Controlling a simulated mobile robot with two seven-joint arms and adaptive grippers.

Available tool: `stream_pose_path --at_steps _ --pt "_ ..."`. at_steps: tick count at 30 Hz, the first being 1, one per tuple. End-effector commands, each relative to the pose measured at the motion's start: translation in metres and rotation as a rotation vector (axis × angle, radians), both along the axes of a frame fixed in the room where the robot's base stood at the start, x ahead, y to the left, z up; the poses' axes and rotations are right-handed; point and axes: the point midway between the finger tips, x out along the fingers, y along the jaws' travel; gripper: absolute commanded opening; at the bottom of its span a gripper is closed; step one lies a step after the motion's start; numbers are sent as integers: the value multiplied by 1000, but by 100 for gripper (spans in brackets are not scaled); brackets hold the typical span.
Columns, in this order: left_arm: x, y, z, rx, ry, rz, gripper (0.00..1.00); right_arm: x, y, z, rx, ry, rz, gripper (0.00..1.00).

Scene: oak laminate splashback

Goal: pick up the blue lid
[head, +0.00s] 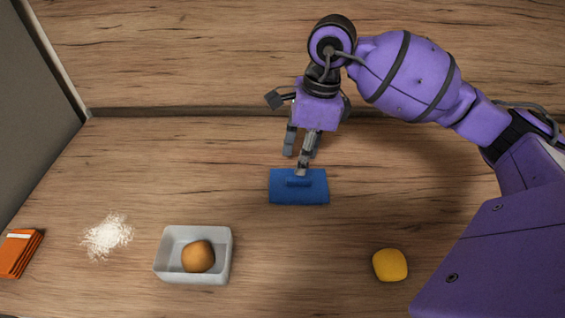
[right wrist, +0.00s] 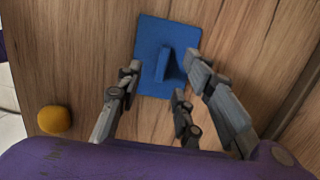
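The blue lid (head: 299,192) lies flat on the wooden counter, near the middle of the head view, with a raised bar handle on top. In the right wrist view the lid (right wrist: 152,82) and its upright handle show ahead of the fingers. My right gripper (head: 302,162) is above the back edge of the lid, pointing down. In the right wrist view its fingers (right wrist: 165,85) are spread apart, with nothing between them, on either side of the handle's line. I cannot tell whether a finger touches the lid. My left gripper is not in view.
A grey open box (head: 163,262) holding a brown round item (head: 198,256) stands front left. A white powder pile (head: 107,237) and folded orange cloth (head: 18,253) lie further left. A yellow item (head: 390,265) is front right. The wooden splashback (head: 190,55) rises behind.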

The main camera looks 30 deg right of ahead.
Motion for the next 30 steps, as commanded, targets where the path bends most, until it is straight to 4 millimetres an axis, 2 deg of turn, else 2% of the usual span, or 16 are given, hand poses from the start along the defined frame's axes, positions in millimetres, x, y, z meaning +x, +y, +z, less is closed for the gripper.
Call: stream_pose_path --at_steps 3,10,19,28,30 --pt "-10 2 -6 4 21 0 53 4 -10 1 -47 -14 -2 34" --pt "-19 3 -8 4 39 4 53 5 -8 -24 -47 -14 -3 34" --pt "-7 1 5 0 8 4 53 6 -2 -65 -45 -15 -4 34" --pt "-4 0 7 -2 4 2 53 7 -1 -71 -45 -16 -3 34" --pt "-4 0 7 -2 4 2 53 7 -1 -71 -45 -16 -3 25"
